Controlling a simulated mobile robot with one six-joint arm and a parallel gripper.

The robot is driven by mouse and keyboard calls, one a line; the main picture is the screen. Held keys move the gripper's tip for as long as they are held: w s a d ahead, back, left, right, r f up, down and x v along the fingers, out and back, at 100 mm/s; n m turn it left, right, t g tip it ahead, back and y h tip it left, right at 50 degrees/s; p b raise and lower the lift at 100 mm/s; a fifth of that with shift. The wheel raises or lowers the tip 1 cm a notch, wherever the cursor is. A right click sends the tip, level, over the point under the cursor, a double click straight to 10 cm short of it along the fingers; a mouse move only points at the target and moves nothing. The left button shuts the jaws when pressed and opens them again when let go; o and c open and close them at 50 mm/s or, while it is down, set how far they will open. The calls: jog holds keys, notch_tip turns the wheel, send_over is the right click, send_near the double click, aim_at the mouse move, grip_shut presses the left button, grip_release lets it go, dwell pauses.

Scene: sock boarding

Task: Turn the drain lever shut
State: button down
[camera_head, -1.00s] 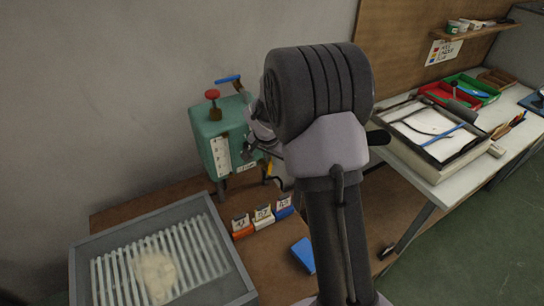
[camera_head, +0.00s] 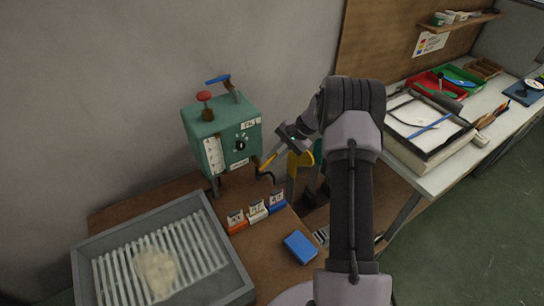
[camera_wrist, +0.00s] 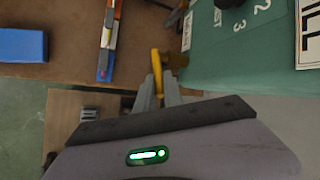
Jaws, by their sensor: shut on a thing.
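The green tank (camera_head: 222,148) stands on the brown bench against the wall. Its yellow drain lever (camera_head: 267,163) is low at the right front corner. My gripper (camera_head: 273,156) reaches down to it from the right. In the wrist view the lever's yellow handle (camera_wrist: 156,62) shows between the fingertips of my gripper (camera_wrist: 158,86), which is shut on it. The green tank wall (camera_wrist: 245,60) fills the right of that view. The fingers and my wrist hide part of the lever, and its exact angle is hard to tell.
A blue lever (camera_head: 218,79) and red knob (camera_head: 204,96) top the tank. Card holders (camera_head: 257,211) and a blue box (camera_head: 300,247) lie in front. A grey slatted tray (camera_head: 237,262) is at the left, a cluttered white table (camera_head: 448,162) at the right.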

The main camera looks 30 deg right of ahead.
jog(key=shift+d+f+m+y+b, duration=0.2)
jog(key=shift+f+y+b, duration=0.25)
jog(key=shift+y, duration=0.4)
jog(key=shift+d+f+m+y+b, duration=0.15)
jog(key=shift+f+y+b, duration=0.25)
jog(key=shift+y, duration=0.45)
jog(key=c, duration=1.5)
grip_release()
